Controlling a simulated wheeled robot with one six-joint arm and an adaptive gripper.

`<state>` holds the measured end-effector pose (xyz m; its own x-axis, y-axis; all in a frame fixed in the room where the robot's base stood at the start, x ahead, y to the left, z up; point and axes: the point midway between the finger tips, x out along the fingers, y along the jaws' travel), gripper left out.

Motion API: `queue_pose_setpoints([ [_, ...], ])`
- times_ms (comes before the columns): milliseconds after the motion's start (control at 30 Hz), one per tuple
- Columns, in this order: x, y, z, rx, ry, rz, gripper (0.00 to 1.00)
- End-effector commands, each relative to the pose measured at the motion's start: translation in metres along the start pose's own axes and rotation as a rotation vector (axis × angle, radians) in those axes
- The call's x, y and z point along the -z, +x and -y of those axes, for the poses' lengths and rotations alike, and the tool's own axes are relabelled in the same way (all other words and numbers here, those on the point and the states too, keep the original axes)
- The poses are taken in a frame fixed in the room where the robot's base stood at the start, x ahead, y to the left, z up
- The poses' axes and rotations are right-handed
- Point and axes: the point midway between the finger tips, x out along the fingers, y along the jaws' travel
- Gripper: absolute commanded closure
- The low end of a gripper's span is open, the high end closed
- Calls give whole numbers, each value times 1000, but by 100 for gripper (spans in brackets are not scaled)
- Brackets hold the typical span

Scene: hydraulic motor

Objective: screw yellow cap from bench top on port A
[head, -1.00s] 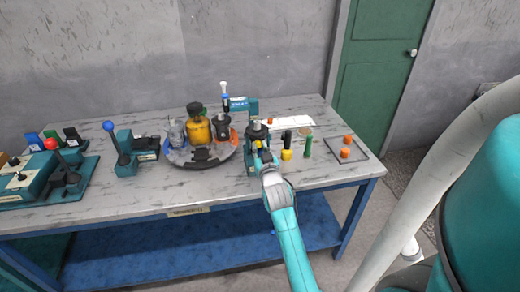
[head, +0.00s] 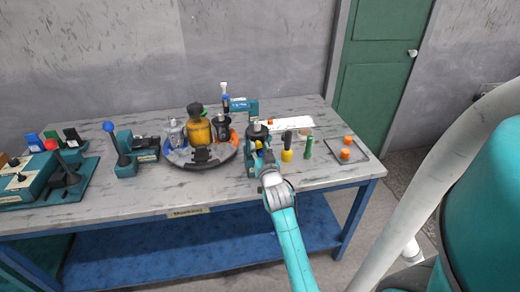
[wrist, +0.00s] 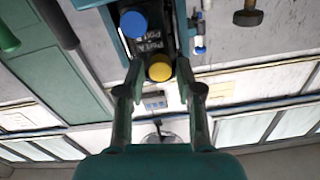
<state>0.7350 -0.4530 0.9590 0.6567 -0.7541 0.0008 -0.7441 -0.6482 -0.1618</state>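In the wrist view a round yellow cap (wrist: 160,68) sits at one end of the motor's dark face, beside white port lettering (wrist: 152,46). A blue cap (wrist: 133,24) sits at the other end of that face. Whether the cap is threaded on the port cannot be told. In the head view my gripper (head: 262,160) is at the front of the motor (head: 257,132), and my arm partly hides the contact.
To the right stand a yellow-and-black tool (head: 287,150), a green-handled tool (head: 308,146) and a tray (head: 362,157) with orange caps (head: 346,141). A round carousel (head: 184,162) with bottles stands to the left. Bench front between them is clear.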

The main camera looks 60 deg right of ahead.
Motion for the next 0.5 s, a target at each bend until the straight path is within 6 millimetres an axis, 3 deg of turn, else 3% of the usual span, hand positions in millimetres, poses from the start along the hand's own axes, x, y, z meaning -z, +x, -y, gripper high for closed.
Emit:
queue_pose_setpoints([
  [367, -1, -8, 0, 0, -3, 1, 65],
  [500, -1, -8, 0, 0, -89, 1, 65],
])
